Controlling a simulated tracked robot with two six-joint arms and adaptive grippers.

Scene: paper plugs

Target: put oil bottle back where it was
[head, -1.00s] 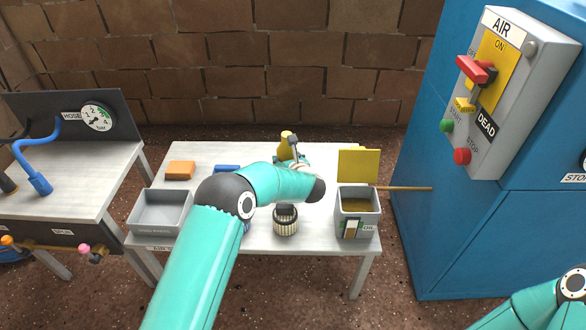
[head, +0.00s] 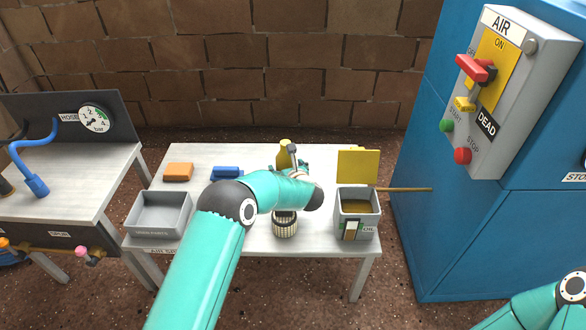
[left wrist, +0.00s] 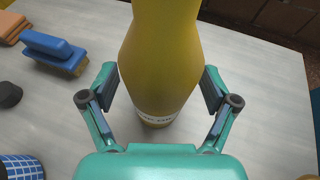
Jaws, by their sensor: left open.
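The oil bottle is a yellow bottle (head: 284,155) with a pale label band near its base. It stands upright at the back middle of the table. In the left wrist view the bottle (left wrist: 158,60) fills the middle, its top cut off by the frame. My left gripper (left wrist: 158,82) is open, one finger on each side of the bottle. Gaps show near the bottle's lower part. In the head view my left wrist hides part of the gripper. My right arm shows at the lower right, its gripper out of frame.
On the table (head: 270,240) are an orange block (head: 178,172), a blue brush (head: 226,173), a grey tray (head: 160,213), a striped round part (head: 285,227) and a grey box with a raised yellow lid (head: 357,212). A blue cabinet (head: 480,235) stands right.

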